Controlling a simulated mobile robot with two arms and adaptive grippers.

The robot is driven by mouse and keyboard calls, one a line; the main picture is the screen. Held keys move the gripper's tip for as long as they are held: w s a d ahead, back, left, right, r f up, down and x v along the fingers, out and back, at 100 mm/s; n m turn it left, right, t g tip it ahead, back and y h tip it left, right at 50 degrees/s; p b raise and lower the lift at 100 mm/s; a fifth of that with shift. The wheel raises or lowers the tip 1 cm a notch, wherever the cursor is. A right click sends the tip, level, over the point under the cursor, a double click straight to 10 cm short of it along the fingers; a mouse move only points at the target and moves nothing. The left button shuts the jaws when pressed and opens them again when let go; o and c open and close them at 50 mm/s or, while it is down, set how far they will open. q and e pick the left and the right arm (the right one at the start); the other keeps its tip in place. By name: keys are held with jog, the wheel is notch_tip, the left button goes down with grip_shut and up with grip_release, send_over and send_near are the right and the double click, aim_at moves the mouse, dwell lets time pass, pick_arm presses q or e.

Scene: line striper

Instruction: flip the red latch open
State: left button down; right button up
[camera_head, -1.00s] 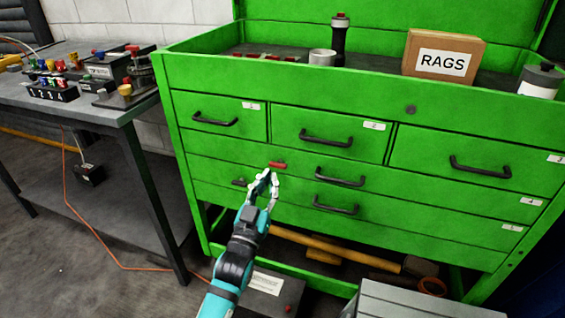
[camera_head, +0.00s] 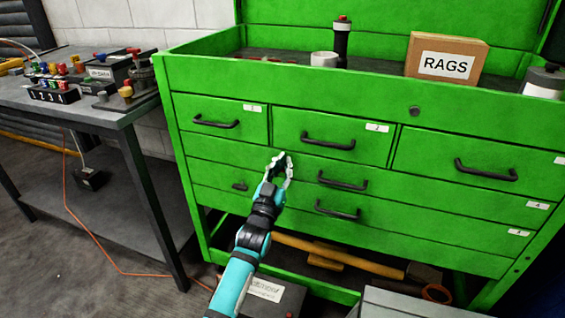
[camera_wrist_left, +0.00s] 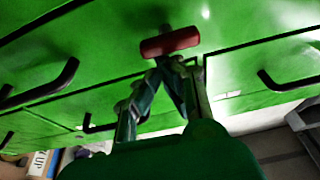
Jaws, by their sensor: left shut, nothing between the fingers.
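The red latch (camera_wrist_left: 170,42) is a small bar on the front of the green tool chest (camera_head: 232,152). In the left wrist view it lies crosswise just beyond my fingertips. In the head view it is hidden behind my left gripper (camera_head: 281,158). My left gripper (camera_wrist_left: 172,64) is shut and empty, its fingertips right at the latch's near edge. I cannot tell whether they touch it. My right gripper is not in view.
Black drawer handles (camera_head: 342,181) stick out around the latch. A RAGS box (camera_head: 446,58) and a dark bottle (camera_head: 341,42) stand in the chest's top tray. A grey workbench (camera_head: 95,112) is at the left.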

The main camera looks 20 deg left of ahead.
aim_at(298, 169)
pick_arm(q)
jog(key=shift+f+m, duration=0.1)
jog(key=shift+m, duration=0.2)
